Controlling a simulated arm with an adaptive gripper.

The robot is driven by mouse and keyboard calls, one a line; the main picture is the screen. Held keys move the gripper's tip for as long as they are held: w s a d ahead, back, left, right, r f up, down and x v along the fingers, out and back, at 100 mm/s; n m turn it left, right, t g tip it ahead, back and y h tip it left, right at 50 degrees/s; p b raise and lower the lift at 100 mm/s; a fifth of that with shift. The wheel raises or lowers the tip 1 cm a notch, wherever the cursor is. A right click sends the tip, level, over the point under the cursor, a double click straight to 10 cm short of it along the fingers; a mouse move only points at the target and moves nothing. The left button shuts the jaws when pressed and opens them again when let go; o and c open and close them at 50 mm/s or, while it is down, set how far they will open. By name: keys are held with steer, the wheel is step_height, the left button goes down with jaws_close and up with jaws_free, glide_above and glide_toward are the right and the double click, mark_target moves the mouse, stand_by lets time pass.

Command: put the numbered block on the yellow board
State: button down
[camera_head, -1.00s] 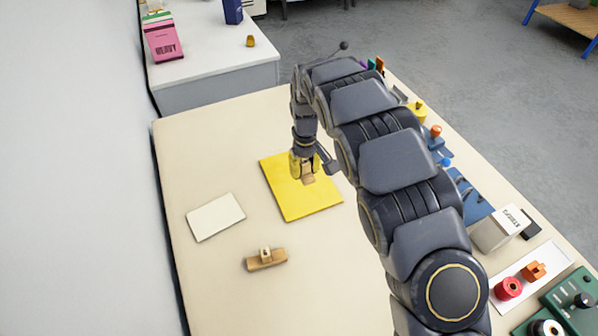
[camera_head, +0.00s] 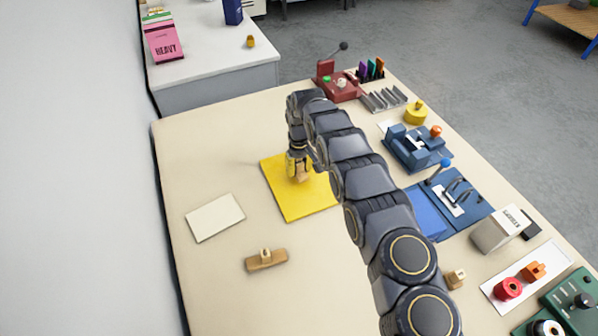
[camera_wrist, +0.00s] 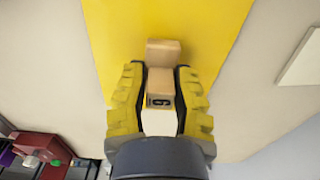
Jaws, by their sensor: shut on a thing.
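The yellow board (camera_head: 292,205) lies flat on the table, left of my arm in the head view; it also shows in the wrist view (camera_wrist: 205,20). My gripper (camera_head: 299,176) is over the board. In the wrist view its yellow fingers (camera_wrist: 160,95) are shut on a light wooden block (camera_wrist: 160,85) with a dark number, perhaps 6 or 9, on one face. A wooden face of it also shows below the fingers in the head view. I cannot tell whether the block touches the board.
A white card (camera_head: 215,217) and a wooden stamp-like piece (camera_head: 266,260) lie left and front of the board. Blue fixtures (camera_head: 418,148), a red machine (camera_head: 338,84), a white box (camera_head: 500,228) and a small wooden block (camera_head: 456,278) stand along the right side.

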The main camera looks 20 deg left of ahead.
steer(key=shift+f, duration=0.95)
steer(key=c, duration=1)
jaws_free()
steer(key=shift+f, duration=0.15)
steer(key=shift+o, duration=0.2)
